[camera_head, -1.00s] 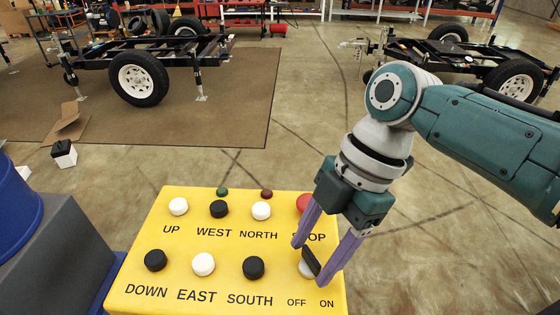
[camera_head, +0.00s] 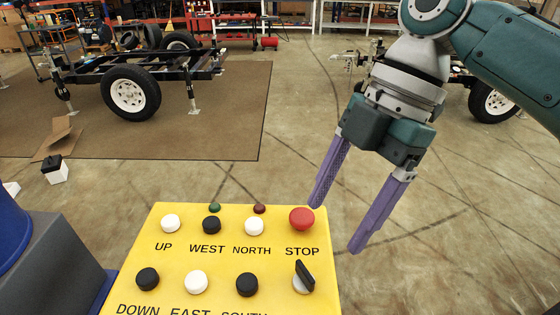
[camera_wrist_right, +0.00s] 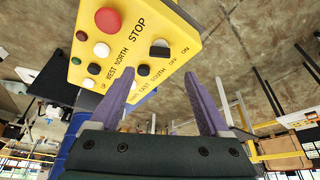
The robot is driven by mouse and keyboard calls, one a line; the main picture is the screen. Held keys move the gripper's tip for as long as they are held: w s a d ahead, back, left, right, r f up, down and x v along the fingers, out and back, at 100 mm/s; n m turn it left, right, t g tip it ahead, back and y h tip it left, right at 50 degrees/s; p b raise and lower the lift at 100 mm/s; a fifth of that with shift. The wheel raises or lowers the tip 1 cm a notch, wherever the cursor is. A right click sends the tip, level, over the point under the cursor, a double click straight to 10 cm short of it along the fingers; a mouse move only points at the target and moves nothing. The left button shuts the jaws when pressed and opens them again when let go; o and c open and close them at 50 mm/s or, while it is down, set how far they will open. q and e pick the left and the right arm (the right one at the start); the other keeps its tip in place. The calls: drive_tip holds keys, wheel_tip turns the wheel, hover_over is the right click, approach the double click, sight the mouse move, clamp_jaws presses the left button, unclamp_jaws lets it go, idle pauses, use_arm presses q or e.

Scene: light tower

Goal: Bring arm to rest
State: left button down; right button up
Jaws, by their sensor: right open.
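My right gripper (camera_head: 335,228) has purple fingers and is open and empty. In the head view it hangs above and to the right of the yellow control panel (camera_head: 225,248), apart from its buttons. It also shows in the right wrist view (camera_wrist_right: 166,100), with the panel (camera_wrist_right: 165,25) beyond the fingers. The black selector knob (camera_head: 304,275) on its pale base sits at the panel's lower right and stands tilted. The red STOP button (camera_head: 302,218) is above it. My left gripper is not in view.
Black and white buttons, such as the white UP button (camera_head: 170,223), fill the rest of the panel. A blue and grey body (camera_head: 50,255) stands at the left. Wheeled trailer frames (camera_head: 135,75) stand behind. The floor right of the panel is open.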

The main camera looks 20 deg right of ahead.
drive_tip(key=shift+d+r, duration=0.1)
drive_tip(key=shift+r, duration=0.15)
drive_tip(key=s+f+m, duration=0.2)
drive_tip(key=s+a+f+m+t, duration=0.1)
drive_tip(key=s+f+m, duration=0.1)
drive_tip(key=s+m, duration=0.1)
drive_tip(key=s+f+m+h, duration=0.1)
drive_tip(key=s+f+m, duration=0.1)
drive_tip(key=s, duration=0.1)
drive_tip(key=shift+a+t, duration=0.15)
drive_tip(key=shift+t, duration=0.25)
drive_tip(key=s+d+r+m+t+h, duration=0.3)
drive_tip(key=s+d+m, duration=0.2)
drive_tip(key=s+m, duration=0.6)
wheel_tip(320, 180, up, 32)
drive_tip(key=w+m+p, duration=0.1)
drive_tip(key=p, duration=3.1)
drive_tip(key=shift+w+d, duration=0.15)
drive_tip(key=shift+w, duration=0.15)
drive_tip(key=shift+f, duration=0.1)
